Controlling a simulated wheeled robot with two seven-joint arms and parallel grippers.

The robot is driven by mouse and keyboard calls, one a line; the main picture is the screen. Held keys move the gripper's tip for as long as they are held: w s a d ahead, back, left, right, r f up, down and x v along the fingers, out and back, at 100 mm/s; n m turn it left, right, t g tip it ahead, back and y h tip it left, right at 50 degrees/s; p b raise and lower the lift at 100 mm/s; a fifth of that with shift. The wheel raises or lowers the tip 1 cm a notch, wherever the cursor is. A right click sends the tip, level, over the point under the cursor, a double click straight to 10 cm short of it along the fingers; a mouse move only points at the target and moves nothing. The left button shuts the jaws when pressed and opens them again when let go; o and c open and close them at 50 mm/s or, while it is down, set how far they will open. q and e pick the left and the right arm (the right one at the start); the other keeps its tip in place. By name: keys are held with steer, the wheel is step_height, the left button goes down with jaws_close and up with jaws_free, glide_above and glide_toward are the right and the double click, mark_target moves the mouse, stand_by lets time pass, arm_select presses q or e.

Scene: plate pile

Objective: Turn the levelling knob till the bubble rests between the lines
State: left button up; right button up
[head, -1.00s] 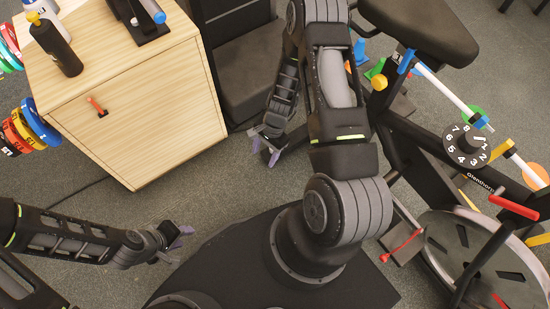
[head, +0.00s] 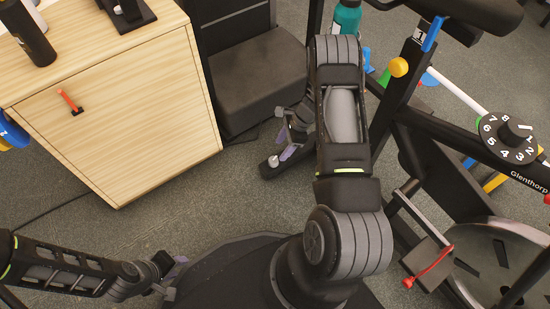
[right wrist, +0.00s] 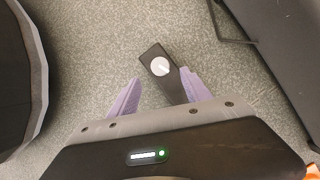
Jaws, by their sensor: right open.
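A dark bar with a pale round piece (right wrist: 160,66) on its end lies just above the floor in the right wrist view. It also shows in the head view (head: 272,161); I cannot tell for sure whether the round piece is the levelling knob or the bubble level. No bubble or lines can be made out. My right gripper (right wrist: 158,90) is open, with its purple fingers either side of the bar and the round piece just beyond their tips. The right gripper shows small in the head view (head: 287,145). My left gripper (head: 176,270) is low at left, away from the bar; its jaw gap is unclear.
An exercise bike stands at right, with a numbered black dial (head: 508,140), a yellow knob (head: 398,67) and a red lever (head: 430,266). A wooden cabinet (head: 140,120) with a red-handled latch stands at left. Grey floor (head: 190,210) is clear between cabinet and base.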

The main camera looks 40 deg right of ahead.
mark_target(273, 160)
steer(key=b+x, duration=0.2)
steer(key=x, duration=0.4)
steer(key=shift+f+b, duration=0.2)
steer(key=shift+b, duration=0.15)
steer(key=shift+w+a+f, duration=0.15)
steer(key=shift+a+f, duration=0.15)
steer(key=shift+f, duration=0.2)
steer(key=shift+c, duration=0.6)
jaws_close()
